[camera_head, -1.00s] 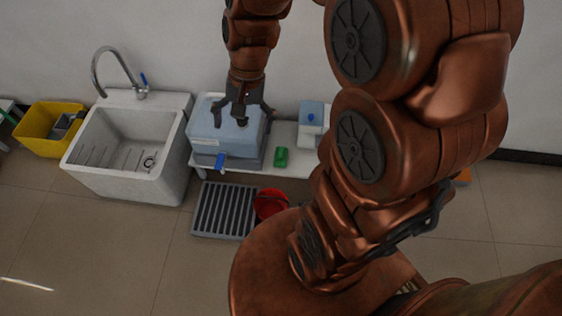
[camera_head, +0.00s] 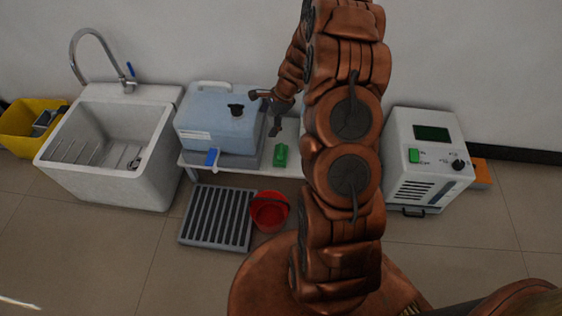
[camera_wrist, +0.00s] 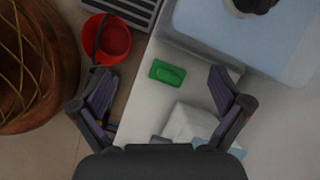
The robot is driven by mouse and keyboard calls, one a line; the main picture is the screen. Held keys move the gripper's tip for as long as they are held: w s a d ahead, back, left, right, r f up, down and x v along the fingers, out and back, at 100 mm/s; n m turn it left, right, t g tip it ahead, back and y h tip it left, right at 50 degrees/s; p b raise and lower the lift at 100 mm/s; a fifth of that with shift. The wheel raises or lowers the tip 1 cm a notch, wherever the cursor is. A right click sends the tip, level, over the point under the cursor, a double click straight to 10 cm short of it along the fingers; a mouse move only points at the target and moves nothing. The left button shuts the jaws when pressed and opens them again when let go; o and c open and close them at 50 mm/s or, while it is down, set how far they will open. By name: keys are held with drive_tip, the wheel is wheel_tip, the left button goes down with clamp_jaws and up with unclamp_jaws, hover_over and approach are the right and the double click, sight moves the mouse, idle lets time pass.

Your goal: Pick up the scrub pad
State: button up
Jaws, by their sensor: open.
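The scrub pad (camera_head: 281,155) is a small green block on the white bench, just right of the blue water container in the head view. In the wrist view the scrub pad (camera_wrist: 167,73) lies flat near the bench edge, ahead of my fingers and roughly between their lines. My gripper (camera_head: 267,113) is above the bench, beside the container and above the pad. In the wrist view my gripper (camera_wrist: 160,88) shows its two fingers spread wide with nothing between them touching. The pad is apart from both fingers.
The blue container (camera_head: 217,118) with a black cap stands close left of the pad. A white and pale blue item (camera_wrist: 188,122) lies near it. A red bucket (camera_head: 269,211) and grey grate (camera_head: 215,217) are on the floor. A white machine (camera_head: 425,160) stands right.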

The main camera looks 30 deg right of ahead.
sight(281, 149)
drive_tip(key=d+f+m+b, duration=0.2)
drive_tip(key=d+f+m, duration=0.15)
drive_tip(key=f, duration=0.45)
drive_tip(key=d+f+m+b, duration=0.25)
drive_tip(key=d+f, duration=0.25)
drive_tip(key=f, duration=0.3)
drive_tip(key=shift+n+t+h, duration=0.3)
drive_tip(key=shift+n, duration=0.2)
drive_tip(key=shift+b+x, duration=1.75)
drive_tip(key=shift+x, duration=2)
drive_tip(key=shift+w+d, duration=0.1)
drive_tip(key=shift+c, duration=0.4)
drive_tip(key=c, duration=1.2)
drive_tip(key=shift+r, duration=0.15)
